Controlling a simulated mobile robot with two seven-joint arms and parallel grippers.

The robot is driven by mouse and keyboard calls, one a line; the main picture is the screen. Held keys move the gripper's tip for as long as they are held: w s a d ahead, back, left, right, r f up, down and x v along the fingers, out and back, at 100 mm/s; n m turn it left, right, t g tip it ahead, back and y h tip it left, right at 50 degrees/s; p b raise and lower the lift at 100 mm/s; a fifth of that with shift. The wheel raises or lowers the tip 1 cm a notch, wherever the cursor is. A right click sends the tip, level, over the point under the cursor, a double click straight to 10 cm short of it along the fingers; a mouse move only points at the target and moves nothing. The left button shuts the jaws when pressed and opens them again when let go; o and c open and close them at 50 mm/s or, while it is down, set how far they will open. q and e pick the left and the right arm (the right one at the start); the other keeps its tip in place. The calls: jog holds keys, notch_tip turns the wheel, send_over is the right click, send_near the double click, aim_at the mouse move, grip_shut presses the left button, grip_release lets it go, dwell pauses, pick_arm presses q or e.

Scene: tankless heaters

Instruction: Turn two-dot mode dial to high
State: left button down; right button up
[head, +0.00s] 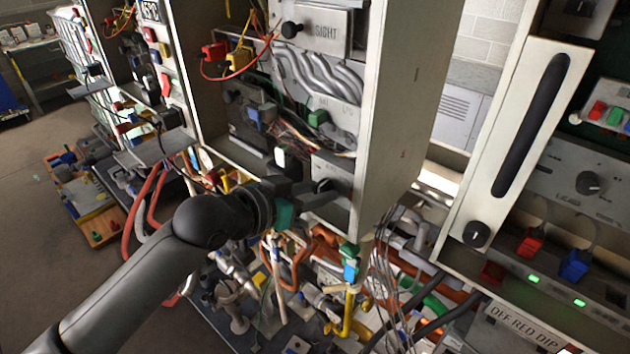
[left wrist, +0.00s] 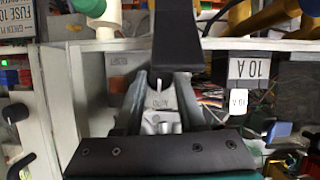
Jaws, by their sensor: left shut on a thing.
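My left gripper (head: 312,190) reaches in from the left to a small grey panel (head: 338,170) low in the middle cabinet. It is shut on a dark dial (head: 325,185) on the front of that panel, mostly covered by the fingers. In the left wrist view the gripper (left wrist: 165,85) shows close up, with its fingers coming together toward a dark block; the dial cannot be told apart there. Dot marks and the dial's setting are too small or hidden to read. My right gripper is not in view.
Loose wires and pipes (head: 300,265) crowd the space below. The cabinet's side wall (head: 405,100) stands to the right. Another cabinet on the right has a black knob (head: 476,234).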

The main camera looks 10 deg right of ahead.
pick_arm(q)
jog(key=shift+s+d+m+t+y, duration=0.1)
jog(key=shift+m+t+y, duration=0.2)
jog(key=shift+m+t, duration=0.55)
jog(key=m+t+y, duration=0.1)
jog(key=m, duration=0.2)
jog(key=shift+s+m+t, duration=0.1)
jog(key=shift+m+t, duration=0.25)
jog(key=c, duration=0.8)
grip_release()
jog(key=shift+o, duration=0.2)
